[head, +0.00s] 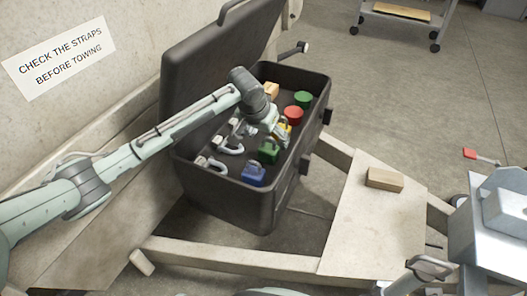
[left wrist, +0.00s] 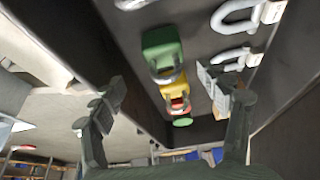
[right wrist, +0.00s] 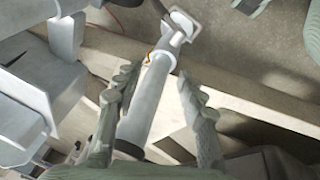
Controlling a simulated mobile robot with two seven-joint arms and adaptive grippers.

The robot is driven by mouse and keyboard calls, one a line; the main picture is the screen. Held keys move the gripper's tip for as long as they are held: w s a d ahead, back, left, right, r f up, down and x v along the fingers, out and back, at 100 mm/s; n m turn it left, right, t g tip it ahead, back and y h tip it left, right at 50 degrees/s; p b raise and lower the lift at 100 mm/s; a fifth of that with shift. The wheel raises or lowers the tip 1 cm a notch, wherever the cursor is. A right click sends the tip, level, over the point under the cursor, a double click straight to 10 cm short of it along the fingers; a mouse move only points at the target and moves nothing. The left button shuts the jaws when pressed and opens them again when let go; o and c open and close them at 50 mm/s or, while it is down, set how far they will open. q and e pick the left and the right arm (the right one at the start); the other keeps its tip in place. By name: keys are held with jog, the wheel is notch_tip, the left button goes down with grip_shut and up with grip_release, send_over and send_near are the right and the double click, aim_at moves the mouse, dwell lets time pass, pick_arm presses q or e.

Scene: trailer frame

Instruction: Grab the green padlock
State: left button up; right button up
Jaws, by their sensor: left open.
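The green padlock (head: 268,152) sits in the open black box (head: 267,213), between the blue padlock (head: 253,175) and the yellow padlock (head: 283,131). In the left wrist view the green padlock (left wrist: 162,48) is at upper middle, with the yellow padlock (left wrist: 173,83) below it. My left gripper (head: 281,134) reaches into the box from the left, pointing down, close to the green and yellow padlocks. Its fingers are spread and hold nothing. My right gripper (right wrist: 158,80) is open over a metal tube of the trailer frame, outside the box.
Several grey shackles (head: 229,143) lie along the box's left side. Red (head: 293,114) and green (head: 303,99) round objects stand at its far end. The raised lid (head: 205,62) rises behind my left arm. A wooden block (head: 384,179) lies on the trailer board (head: 365,230).

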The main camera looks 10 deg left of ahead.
aim_at(269, 148)
pick_arm(q)
jog(key=x, duration=0.4)
jog(key=b+x, duration=0.1)
jog(key=x, duration=0.2)
jog(key=shift+s+a+f, duration=0.1)
jog(key=shift+s+a, duration=0.05)
jog(key=shift+a, duration=0.2)
jog(key=shift+f, duration=0.35)
pick_arm(e)
jog(key=v, duration=0.2)
jog(key=shift+s+r, duration=0.1)
jog(key=shift+r, duration=0.3)
pick_arm(q)
jog(key=shift+r, duration=0.1)
jog(key=c, duration=1.6)
pick_arm(e)
jog(key=shift+d, duration=0.1)
